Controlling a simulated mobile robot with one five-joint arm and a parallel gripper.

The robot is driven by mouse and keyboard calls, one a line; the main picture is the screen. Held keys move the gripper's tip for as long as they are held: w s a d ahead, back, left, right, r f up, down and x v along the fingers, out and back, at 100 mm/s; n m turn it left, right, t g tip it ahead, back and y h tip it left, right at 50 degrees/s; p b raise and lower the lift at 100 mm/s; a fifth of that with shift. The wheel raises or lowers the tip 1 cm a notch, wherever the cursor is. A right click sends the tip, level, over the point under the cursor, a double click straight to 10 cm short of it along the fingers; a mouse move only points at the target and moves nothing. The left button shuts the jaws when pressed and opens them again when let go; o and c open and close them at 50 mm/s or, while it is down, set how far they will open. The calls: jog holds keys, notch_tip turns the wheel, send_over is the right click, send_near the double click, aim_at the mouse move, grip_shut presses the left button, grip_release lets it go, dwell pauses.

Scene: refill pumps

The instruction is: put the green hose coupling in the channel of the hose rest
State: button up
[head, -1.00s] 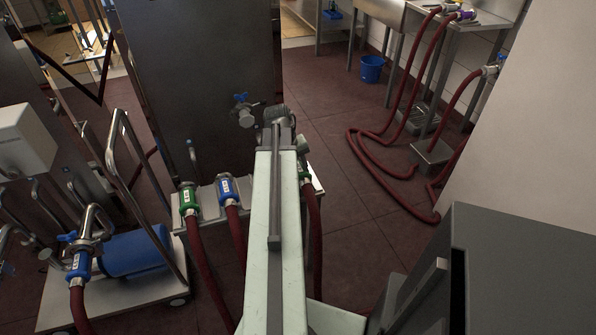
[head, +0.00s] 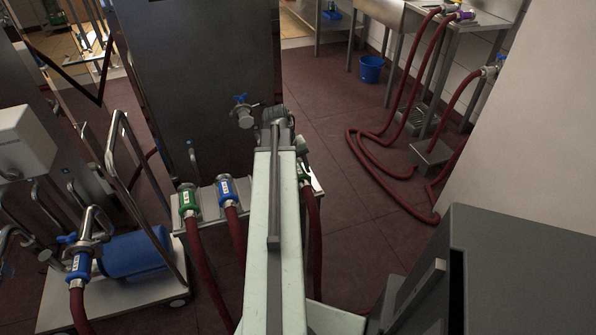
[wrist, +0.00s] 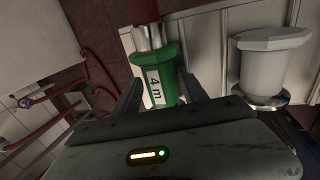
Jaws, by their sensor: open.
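A green hose coupling (wrist: 162,78) labelled "4 m" lies between the two fingers of my gripper (wrist: 160,88) in the wrist view. The fingers are spread, with one on each side of it. Its metal collar and red hose run up out of that view. In the head view a green coupling (head: 304,174) shows just right of my arm, partly hidden by it. The metal hose rest (head: 211,208) also holds another green coupling (head: 188,202) and a blue coupling (head: 228,190) at its left. My arm hides the middle of the rest, and its channel there cannot be seen.
A pale grey flanged piece (wrist: 268,62) stands right of the green coupling in the wrist view. A tall metal cabinet (head: 200,80) rises behind the rest. A cart with a blue pump (head: 135,252) stands at left. Open floor (head: 350,200) lies right of the rest.

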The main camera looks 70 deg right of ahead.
jog(key=p+v, duration=0.6)
jog(key=v, duration=0.1)
jog(key=shift+r, duration=0.1)
